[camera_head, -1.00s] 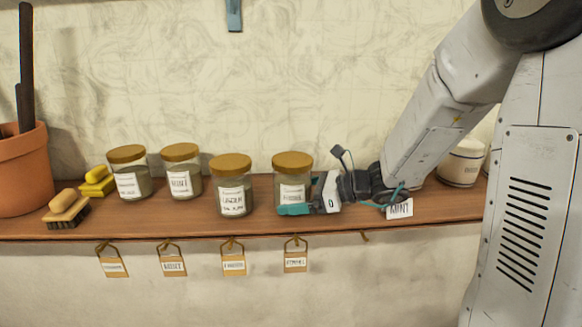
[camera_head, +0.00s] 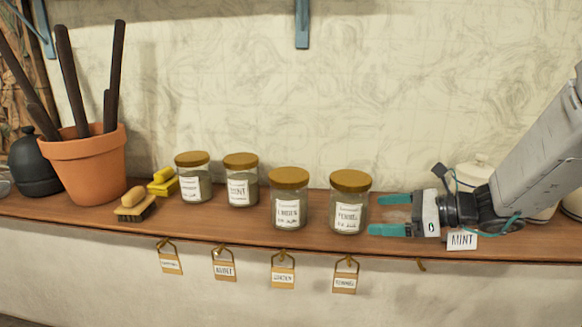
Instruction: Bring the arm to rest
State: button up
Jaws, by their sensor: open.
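My gripper (camera_head: 385,214) is open and empty, low over the shelf on the right. Its teal fingers point left, toward the rightmost jar (camera_head: 350,203), with a small gap or light contact that I cannot tell. My arm reaches in from the right edge. Several glass jars with gold lids stand upright in a row to the left of my gripper. These include a jar (camera_head: 289,200), a jar labelled MINT (camera_head: 241,181) and the leftmost jar (camera_head: 194,178).
The wooden shelf (camera_head: 80,210) has tags hanging from its front edge, and a MINT card (camera_head: 462,241) below my wrist. At the left are a terracotta pot (camera_head: 85,165) with dark sticks, a brush (camera_head: 135,206) and a yellow brush (camera_head: 162,182). White crockery (camera_head: 478,177) stands behind my arm.

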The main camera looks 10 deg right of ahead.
aim_at(386, 248)
jog(key=s+n+g, duration=0.1)
jog(key=s+f+n+g, duration=0.1)
jog(key=s+a+f+n+g, duration=0.1)
jog(key=s+n, duration=0.1)
jog(key=shift+a+f+h, duration=0.1)
jog(key=shift+f+h, duration=0.15)
jog(key=shift+h, duration=0.05)
jog(key=s+r+n+g+h, duration=0.2)
jog(key=s+n+h, duration=0.3)
jog(key=s+n, duration=0.5)
jog(key=s+r+n+g+h, duration=0.1)
jog(key=s+r+n+h, duration=0.1)
jog(key=s+n+h, duration=0.4)
jog(key=s+n, duration=0.4)
jog(key=s, duration=0.1)
jog(key=shift+a+r+g+h, duration=0.3)
jog(key=shift+r+g, duration=0.05)
jog(key=shift+g, duration=0.05)
